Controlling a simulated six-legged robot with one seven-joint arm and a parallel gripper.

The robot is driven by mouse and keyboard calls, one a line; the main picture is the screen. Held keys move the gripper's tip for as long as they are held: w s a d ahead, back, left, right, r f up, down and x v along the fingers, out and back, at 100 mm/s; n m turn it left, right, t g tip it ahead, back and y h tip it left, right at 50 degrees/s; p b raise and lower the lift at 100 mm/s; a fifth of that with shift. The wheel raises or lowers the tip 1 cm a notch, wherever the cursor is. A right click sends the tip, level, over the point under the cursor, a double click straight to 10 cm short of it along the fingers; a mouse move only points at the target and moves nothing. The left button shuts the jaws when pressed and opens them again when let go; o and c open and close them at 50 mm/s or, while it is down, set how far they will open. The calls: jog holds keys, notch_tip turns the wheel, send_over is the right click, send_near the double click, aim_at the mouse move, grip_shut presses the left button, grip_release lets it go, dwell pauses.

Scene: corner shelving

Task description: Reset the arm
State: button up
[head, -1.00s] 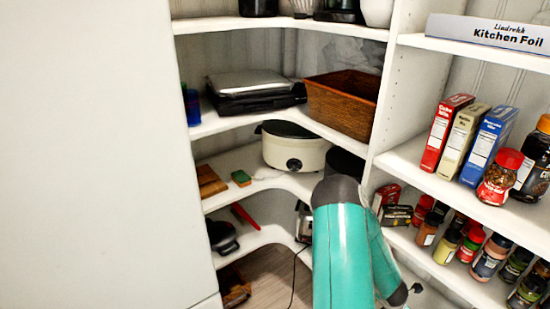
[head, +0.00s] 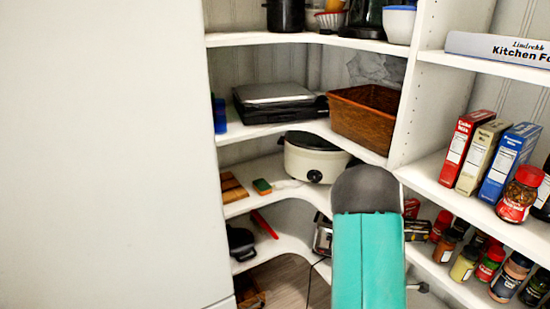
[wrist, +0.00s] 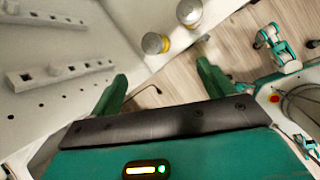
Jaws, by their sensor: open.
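My gripper (wrist: 163,84) shows in the wrist view with its two green fingers spread wide apart. Nothing is between them, and jar lids and wooden floor show beyond. In the head view my teal arm link with its dark rounded end rises at the lower right of centre, in front of the corner shelves. The gripper itself is hidden or out of sight in that view.
Corner shelves hold a brown basket (head: 366,119), a white slow cooker (head: 313,160) and a black grill (head: 279,101). Boxes (head: 483,157) and several jars stand at right. Two lidded jars (wrist: 154,43) are beyond my fingers.

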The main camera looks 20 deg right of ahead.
jog(key=w+a+r+m+t+y, duration=0.1)
jog(key=w+a+r+m, duration=0.25)
jog(key=a+r, duration=0.7)
jog(key=w+a+r+m+t+y, duration=0.1)
jog(key=w+a+r+m+t, duration=0.3)
jog(key=a+r, duration=0.65)
jog(key=s+a+r+m+y, duration=0.1)
jog(key=s+a+r+m, duration=0.2)
jog(key=s+a+r, duration=0.3)
jog(key=s+a+r+m+y, duration=0.2)
jog(key=s+a+r, duration=0.4)
jog(key=a, duration=0.6)
notch_tip(320, 180, up, 2)
jog(key=shift+s+a+r+m+g, duration=0.2)
jog(key=shift+s+a+m+g, duration=0.2)
jog(key=shift+m, duration=0.35)
jog(key=shift+w, duration=0.1)
